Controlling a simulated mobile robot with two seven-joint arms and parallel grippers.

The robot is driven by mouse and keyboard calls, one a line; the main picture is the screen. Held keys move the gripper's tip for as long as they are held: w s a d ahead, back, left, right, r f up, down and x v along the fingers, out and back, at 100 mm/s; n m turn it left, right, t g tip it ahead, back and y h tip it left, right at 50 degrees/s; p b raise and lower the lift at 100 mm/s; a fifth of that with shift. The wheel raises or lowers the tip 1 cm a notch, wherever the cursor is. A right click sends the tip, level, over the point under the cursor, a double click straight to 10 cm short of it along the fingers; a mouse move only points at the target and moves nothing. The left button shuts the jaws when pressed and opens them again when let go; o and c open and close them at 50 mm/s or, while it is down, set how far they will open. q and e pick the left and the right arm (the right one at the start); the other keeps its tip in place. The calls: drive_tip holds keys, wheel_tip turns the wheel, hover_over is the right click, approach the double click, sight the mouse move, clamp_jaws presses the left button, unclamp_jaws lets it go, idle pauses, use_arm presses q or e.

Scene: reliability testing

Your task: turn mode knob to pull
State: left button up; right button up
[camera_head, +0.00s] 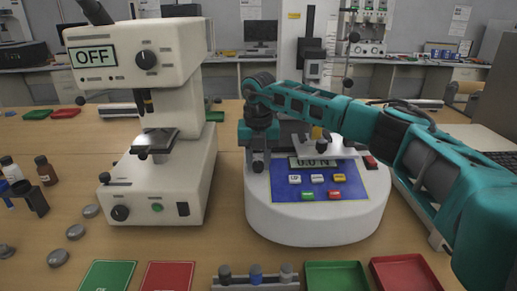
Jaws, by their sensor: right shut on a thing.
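A white rounded force tester (315,222) stands on the wooden bench, with a blue panel (340,190). Its display (314,162) reads 0.0 N, and several coloured buttons sit below it. My right gripper (258,164) reaches in from the right across the tester and points down at the left edge of its panel. It is shut on what seems to be the mode knob there; the fingers hide the knob, so its pointer and setting cannot be read. My left gripper is out of view.
A white microscope-like machine (190,165) marked OFF stands close left of the tester. Green (337,264) and red (405,259) trays and a small vial rack (256,285) lie in front. Bottles and grey discs are at the left.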

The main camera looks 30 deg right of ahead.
sight(254, 177)
drive_tip(key=shift+r+n, duration=0.15)
drive_tip(key=shift+n, duration=0.35)
drive_tip(key=shift+n+h+p, duration=0.3)
drive_tip(key=shift+n+p, duration=0.5)
drive_tip(key=shift+n, duration=0.1)
drive_tip(key=shift+n+p, duration=0.3)
drive_tip(key=shift+n, duration=0.3)
drive_tip(key=shift+f, duration=0.2)
drive_tip(key=o, duration=1)
drive_tip(key=shift+o, duration=0.2)
drive_tip(key=shift+r, duration=0.35)
wheel_tip(254, 177, up, 12)
drive_tip(key=a, duration=0.1)
drive_tip(key=shift+s+a, duration=0.2)
drive_tip(key=shift+a, duration=0.05)
